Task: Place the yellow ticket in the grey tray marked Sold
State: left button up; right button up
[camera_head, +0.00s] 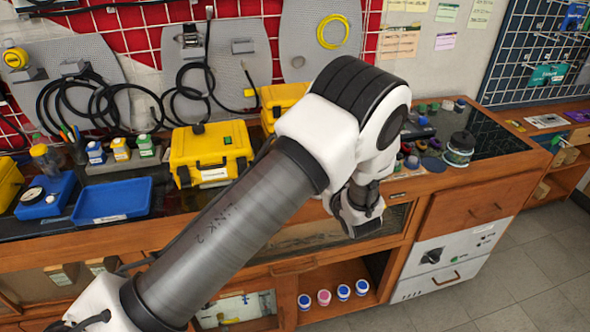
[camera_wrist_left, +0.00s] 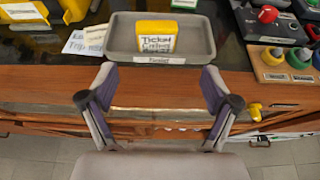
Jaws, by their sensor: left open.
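The yellow ticket (camera_wrist_left: 156,41) is a small block with a white printed face reading "Ticket". It stands in a grey tray (camera_wrist_left: 118,43) on the bench in the left wrist view. The label on that tray's front is small and blurred; it does not clearly read Sold. My left gripper (camera_wrist_left: 158,80) is open and empty, its two fingers spread just in front of the tray. In the head view my left gripper (camera_head: 358,212) is over the front edge of the bench, its tips unclear, and the grey tray cannot be made out. My right gripper is not in view.
White paper slips (camera_wrist_left: 85,40) lie left of the tray. A wooden holder (camera_wrist_left: 285,70) with coloured caps stands to its right. In the head view a yellow case (camera_head: 210,150) and a blue tray (camera_head: 112,200) stand on the bench at left. Drawers lie below the edge.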

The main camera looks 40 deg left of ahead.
pick_arm(q)
jog(key=s+a+f+n+g+h, duration=0.1)
jog(key=s+f+n+g+h, duration=0.15)
jog(key=s+f+g, duration=0.5)
jog(key=s+d+f+n+h, duration=0.2)
jog(key=s+f+n, duration=0.2)
jog(key=s+n, duration=0.4)
jog(key=s+d+f+n+h, duration=0.3)
jog(key=s+f+n, duration=0.2)
jog(key=s, duration=0.6)
jog(key=s+d+f+n+g+h, duration=0.1)
jog(key=s+d+f+n+h, duration=0.2)
jog(key=s+n, duration=0.7)
notch_tip(320, 180, down, 2)
jog(key=shift+s+d+f+n, duration=0.1)
jog(key=shift+s+d+n, duration=0.15)
jog(key=shift+n, duration=0.1)
